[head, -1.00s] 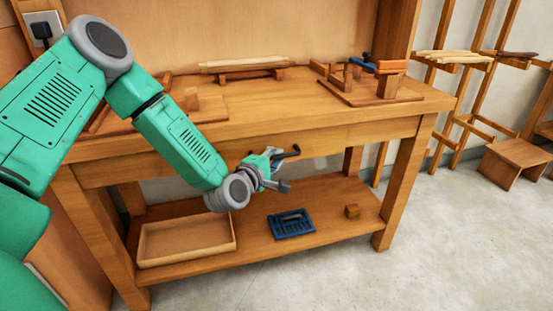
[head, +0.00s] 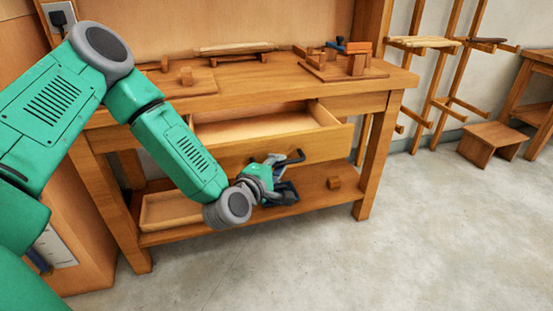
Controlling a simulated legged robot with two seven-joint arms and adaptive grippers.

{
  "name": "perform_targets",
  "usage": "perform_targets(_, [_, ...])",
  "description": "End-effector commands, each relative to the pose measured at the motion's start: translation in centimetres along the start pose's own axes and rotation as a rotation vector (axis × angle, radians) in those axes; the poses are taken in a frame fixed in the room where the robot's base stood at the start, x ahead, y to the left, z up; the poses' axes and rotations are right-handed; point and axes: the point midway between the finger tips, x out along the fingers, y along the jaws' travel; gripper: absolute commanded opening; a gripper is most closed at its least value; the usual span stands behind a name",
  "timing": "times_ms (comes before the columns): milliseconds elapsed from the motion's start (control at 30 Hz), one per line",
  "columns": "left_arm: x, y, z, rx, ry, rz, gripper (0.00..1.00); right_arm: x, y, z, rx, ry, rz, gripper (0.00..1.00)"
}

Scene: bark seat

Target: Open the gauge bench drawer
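The gauge bench (head: 240,86) is wooden, and its drawer (head: 320,146) is pulled well out from under the top. The drawer's bare inside (head: 255,128) shows from above. No handle can be made out on the drawer front. My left gripper (head: 294,171) is just before the drawer front, with its dark fingers spread apart and nothing seen between them. I cannot tell if it touches the drawer. My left forearm hides the left end of the drawer. My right gripper is not in view.
Wooden fixtures (head: 345,70) stand on the benchtop. A low stool (head: 492,142) is at right. The floor in front is clear.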

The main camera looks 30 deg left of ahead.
Motion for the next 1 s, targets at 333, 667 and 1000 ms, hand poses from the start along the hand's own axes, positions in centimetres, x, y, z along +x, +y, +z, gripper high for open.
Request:
perform_targets(333, [-0.9,-1.0,0.3,0.01,0.017,-0.022,0.0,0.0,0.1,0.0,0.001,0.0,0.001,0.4])
perform_targets(667, [-0.8,-0.8,0.5,0.009,0.011,-0.017,0.33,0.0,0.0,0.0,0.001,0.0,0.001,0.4])
perform_targets(1000, [-1.9,-0.6,0.6,0.009,0.01,-0.014,0.33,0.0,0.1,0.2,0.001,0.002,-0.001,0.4])
